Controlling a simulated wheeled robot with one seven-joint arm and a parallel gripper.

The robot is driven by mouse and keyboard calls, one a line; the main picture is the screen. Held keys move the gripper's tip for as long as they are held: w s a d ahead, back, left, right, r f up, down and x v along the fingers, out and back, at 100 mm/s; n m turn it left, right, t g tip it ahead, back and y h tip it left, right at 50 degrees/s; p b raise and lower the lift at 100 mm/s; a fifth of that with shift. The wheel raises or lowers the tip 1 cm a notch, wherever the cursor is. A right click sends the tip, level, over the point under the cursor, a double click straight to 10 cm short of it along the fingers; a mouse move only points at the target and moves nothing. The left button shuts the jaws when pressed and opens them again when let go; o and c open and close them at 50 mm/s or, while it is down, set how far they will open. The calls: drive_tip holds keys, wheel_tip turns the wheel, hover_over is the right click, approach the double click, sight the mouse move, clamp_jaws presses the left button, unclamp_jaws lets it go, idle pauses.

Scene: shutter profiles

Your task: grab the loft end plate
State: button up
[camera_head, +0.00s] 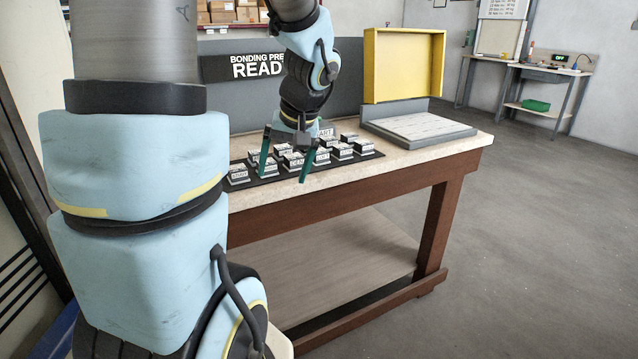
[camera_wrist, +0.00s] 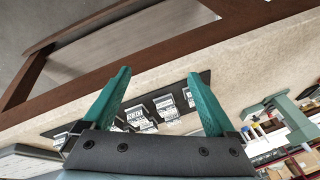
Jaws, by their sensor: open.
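Several small blocks with white, dark-lettered label plates (camera_head: 297,161) stand in rows on a dark mat (camera_head: 268,178) on the workbench. Most lettering is too small to read surely, so I cannot tell which one is the loft end plate. My gripper (camera_head: 284,178) points down over the front of the mat. Its two green fingers are spread apart with nothing between them, and they hide some blocks. In the wrist view, my open gripper (camera_wrist: 159,73) shows with several labelled blocks (camera_wrist: 165,107) beyond and between the fingers.
A yellow upright panel (camera_head: 404,66) stands behind a grey plate (camera_head: 418,128) at the bench's right. A dark sign (camera_head: 240,68) reading "BONDING PRE… READ…" is behind the mat. The pale bench top (camera_head: 470,146) is bare along its front edge. Another table stands far right.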

drive_tip(key=w+d+f+n+t+y+b, duration=0.1)
drive_tip(key=w+d+f+t+y+b, duration=0.2)
drive_tip(key=w+b, duration=0.4)
drive_tip(key=n+t+b, duration=0.4)
drive_tip(key=t+b, duration=0.2)
drive_tip(key=b, duration=0.6)
approach(319, 151)
drive_tip(key=x, duration=0.4)
drive_tip(key=shift+w+r+p, duration=0.15)
drive_tip(key=shift+w+p, duration=0.1)
drive_tip(key=shift+p, duration=0.1)
drive_tip(key=shift+f+p+x, duration=0.2)
drive_tip(key=shift+p+x, duration=0.3)
drive_tip(key=shift+x, duration=2.45)
drive_tip(key=shift+s, duration=0.15)
clamp_jaws()
